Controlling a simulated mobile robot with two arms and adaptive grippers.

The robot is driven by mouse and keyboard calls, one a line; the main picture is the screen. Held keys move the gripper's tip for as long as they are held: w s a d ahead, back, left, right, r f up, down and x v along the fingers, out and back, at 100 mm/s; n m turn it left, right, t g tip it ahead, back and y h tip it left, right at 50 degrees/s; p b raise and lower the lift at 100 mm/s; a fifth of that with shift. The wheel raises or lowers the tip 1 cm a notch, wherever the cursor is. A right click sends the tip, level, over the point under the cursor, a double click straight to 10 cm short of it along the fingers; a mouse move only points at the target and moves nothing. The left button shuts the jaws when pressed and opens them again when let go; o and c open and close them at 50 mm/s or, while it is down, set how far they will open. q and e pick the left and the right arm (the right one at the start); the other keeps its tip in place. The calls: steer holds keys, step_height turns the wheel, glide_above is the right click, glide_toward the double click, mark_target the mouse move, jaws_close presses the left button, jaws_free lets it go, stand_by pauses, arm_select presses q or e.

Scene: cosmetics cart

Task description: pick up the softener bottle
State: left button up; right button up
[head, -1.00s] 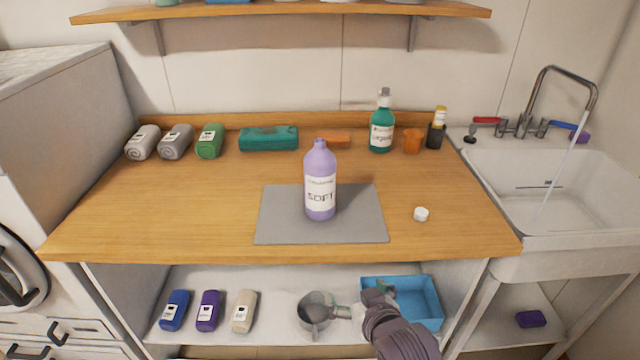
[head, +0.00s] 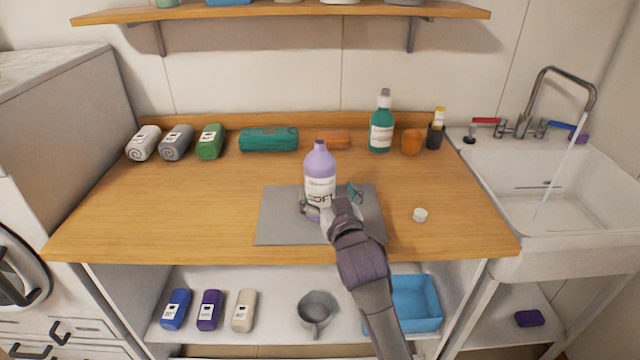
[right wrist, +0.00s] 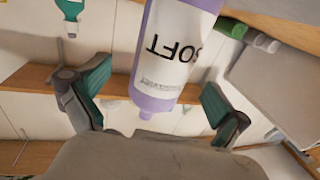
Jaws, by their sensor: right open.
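The softener bottle (head: 320,170) is lilac with a white SOFT label and stands upright on the grey mat (head: 280,225) on the wooden counter. Its mouth is uncapped. My right gripper (head: 330,200) is at the bottle's lower part, with one finger on each side of it. In the right wrist view the bottle (right wrist: 172,60) appears upside down between the two spread green-padded fingers, with gaps showing on both sides. The gripper is open there. The bottle's lower front is partly hidden by my gripper in the head view. My left gripper is not in view.
A white cap (head: 420,215) lies right of the mat. Rolled towels (head: 210,141) and a teal case (head: 268,139) line the back left. The counter's left front is clear.

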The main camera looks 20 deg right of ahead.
steer(key=w, duration=0.5)
steer(key=shift+r+p, duration=0.1)
steer(key=shift+p, duration=0.3)
steer(key=shift+s, duration=0.1)
steer(key=c, duration=1.2)
steer(key=shift+r, duration=0.1)
